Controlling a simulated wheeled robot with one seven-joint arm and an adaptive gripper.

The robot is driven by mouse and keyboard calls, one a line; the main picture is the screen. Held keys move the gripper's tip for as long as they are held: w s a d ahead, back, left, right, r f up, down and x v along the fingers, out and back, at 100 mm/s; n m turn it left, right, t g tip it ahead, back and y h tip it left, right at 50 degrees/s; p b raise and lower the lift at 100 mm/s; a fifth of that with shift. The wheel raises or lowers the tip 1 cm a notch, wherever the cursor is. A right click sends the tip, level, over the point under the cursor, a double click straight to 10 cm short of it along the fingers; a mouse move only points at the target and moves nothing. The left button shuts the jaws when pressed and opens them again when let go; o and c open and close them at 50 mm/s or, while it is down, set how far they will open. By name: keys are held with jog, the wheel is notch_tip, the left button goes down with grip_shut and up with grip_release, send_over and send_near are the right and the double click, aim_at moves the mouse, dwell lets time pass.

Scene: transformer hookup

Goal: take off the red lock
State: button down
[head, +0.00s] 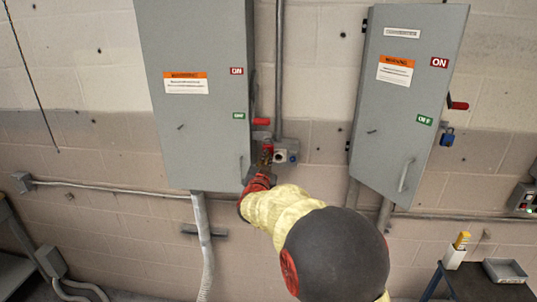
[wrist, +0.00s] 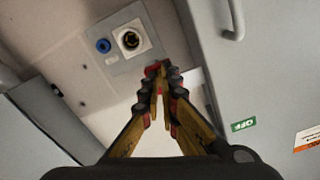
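The red lock (head: 267,148) hangs below the red switch handle (head: 261,121) on the right side of the left grey cabinet (head: 200,130). In the head view my gripper (head: 264,161) reaches up to it from below. In the wrist view the fingers of my gripper (wrist: 158,80) come together on a small red piece, the red lock (wrist: 155,68), which they mostly hide. The gripper looks shut on it. The shackle cannot be made out.
A small grey box with a white round socket (head: 280,156) and a blue fitting (head: 292,158) sits just right of my gripper. The right grey cabinet (head: 405,110) has a blue lock (head: 447,138) on its side. A dark table (head: 485,283) stands lower right.

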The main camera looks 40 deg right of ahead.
jog(key=shift+f+m+b, duration=0.1)
jog(key=shift+m+b, duration=1.2)
jog(key=shift+b, duration=0.5)
jog(key=c, duration=2.3)
grip_release()
jog(key=shift+o, duration=1.1)
jog(key=v, duration=1.8)
